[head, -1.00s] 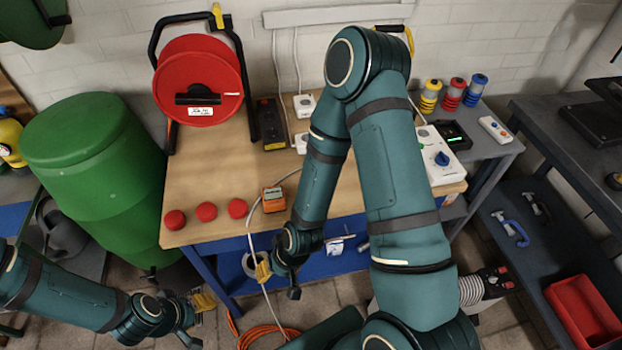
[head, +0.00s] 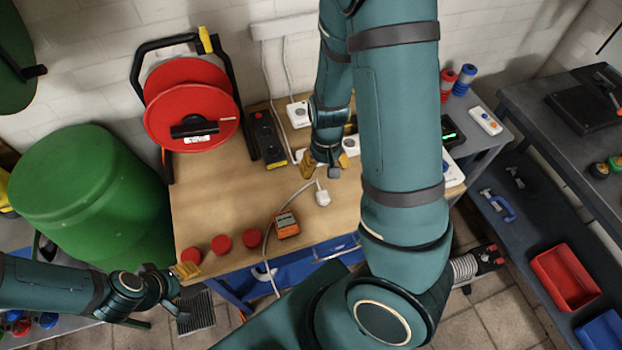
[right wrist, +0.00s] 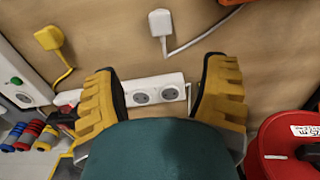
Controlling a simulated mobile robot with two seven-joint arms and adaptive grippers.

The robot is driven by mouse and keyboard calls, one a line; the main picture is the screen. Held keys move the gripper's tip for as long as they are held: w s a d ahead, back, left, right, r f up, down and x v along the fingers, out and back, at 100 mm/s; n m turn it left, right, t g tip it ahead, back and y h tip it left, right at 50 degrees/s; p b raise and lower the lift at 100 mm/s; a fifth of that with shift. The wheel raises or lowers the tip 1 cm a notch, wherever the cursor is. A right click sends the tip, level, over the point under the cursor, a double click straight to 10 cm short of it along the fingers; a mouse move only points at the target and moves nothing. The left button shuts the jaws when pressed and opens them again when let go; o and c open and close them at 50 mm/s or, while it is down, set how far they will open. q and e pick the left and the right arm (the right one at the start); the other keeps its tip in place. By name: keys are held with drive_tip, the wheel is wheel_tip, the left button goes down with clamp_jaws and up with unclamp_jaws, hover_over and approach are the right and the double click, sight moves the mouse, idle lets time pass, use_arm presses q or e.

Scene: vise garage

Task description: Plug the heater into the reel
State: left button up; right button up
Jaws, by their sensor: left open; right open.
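The red cable reel (head: 190,105) stands in a black frame at the table's back left; I see no sockets on it. A white plug (head: 322,195) lies on the table, its white cable running past an orange device (head: 287,224) and over the front edge. The plug also shows in the right wrist view (right wrist: 160,25). I cannot identify the heater. My right gripper (head: 327,165) is open and empty above the table, just behind the plug, near a white socket strip (right wrist: 155,92). My left gripper (head: 185,290) is open and empty by the front left corner.
A yellow plug (right wrist: 48,37) with yellow cable shows in the right wrist view. A green barrel (head: 90,195) stands left. The table's left middle is clear.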

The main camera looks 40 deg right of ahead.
drive_tip(key=shift+s+d, duration=0.1)
drive_tip(key=shift+s, duration=0.05)
drive_tip(key=b, duration=0.2)
hover_over(323, 195)
drive_tip(key=f, duration=0.7)
drive_tip(key=shift+w+d+f, duration=0.2)
drive_tip(key=shift+w+d, duration=0.05)
drive_tip(key=shift+d, duration=0.1)
drive_tip(key=shift+f, duration=0.55)
drive_tip(key=shift+s+a+f+b, duration=0.1)
drive_tip(key=shift+f+b, duration=0.1)
drive_tip(key=shift+f, duration=0.65)
drive_tip(key=shift+a+f+b, duration=0.1)
drive_tip(key=shift+f+b, duration=0.05)
drive_tip(key=shift+f, duration=0.75)
drive_tip(key=shift+s+a+f+b, duration=0.1)
drive_tip(key=shift+f+b, duration=0.1)
drive_tip(key=shift+f, duration=0.65)
drive_tip(key=c, duration=1.2)
